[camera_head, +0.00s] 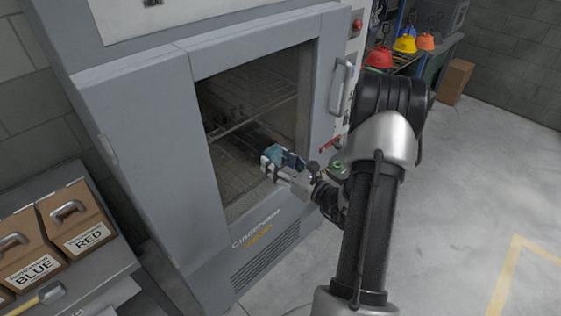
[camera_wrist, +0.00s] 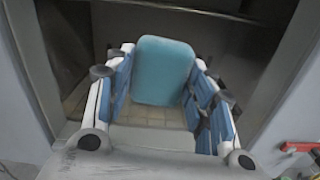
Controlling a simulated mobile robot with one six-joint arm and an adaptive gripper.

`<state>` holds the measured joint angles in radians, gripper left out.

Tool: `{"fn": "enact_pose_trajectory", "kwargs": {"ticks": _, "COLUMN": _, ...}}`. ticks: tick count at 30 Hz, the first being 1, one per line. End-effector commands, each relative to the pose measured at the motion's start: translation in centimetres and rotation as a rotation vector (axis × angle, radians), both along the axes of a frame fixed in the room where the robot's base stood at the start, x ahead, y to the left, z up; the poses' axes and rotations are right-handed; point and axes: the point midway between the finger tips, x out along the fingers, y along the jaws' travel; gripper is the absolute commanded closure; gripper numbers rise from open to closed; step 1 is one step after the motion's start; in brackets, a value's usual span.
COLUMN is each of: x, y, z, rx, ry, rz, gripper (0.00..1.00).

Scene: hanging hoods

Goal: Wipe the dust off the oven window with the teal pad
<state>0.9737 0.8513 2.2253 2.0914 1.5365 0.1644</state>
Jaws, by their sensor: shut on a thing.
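The oven window (camera_head: 262,125) is a dark pane in the grey oven door, with racks showing behind it. A brownish, dusty look lies over parts of it, mostly its lower area. My gripper (camera_head: 278,158) is in front of the lower middle of the window, shut on the teal pad (camera_head: 285,155). In the wrist view the teal pad (camera_wrist: 164,70) stands between the fingers of my gripper (camera_wrist: 163,88), its face toward the window. I cannot tell whether the pad touches the glass.
The door handle (camera_head: 338,86) is right of the window, with a red lever (camera_head: 330,144) lower down. Hard hats (camera_head: 404,44) sit on a rack behind. Floor at right is clear.

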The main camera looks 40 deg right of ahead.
Motion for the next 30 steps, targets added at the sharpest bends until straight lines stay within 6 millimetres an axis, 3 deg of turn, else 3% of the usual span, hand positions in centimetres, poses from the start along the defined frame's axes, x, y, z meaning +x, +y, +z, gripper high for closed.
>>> {"fn": "enact_pose_trajectory", "kwargs": {"ticks": 5, "x": -0.5, "y": 0.3, "z": 0.1, "rx": -0.002, "ry": -0.001, "rz": 0.012, "gripper": 0.7}}
{"fn": "enact_pose_trajectory", "kwargs": {"ticks": 21, "x": -5.6, "y": -0.4, "z": 0.0, "rx": -0.001, "ry": -0.001, "rz": 0.004, "gripper": 0.7}}
{"fn": "enact_pose_trajectory", "kwargs": {"ticks": 30, "x": -5.9, "y": -0.3, "z": 0.0, "rx": -0.001, "ry": -0.002, "rz": 0.005, "gripper": 0.7}}
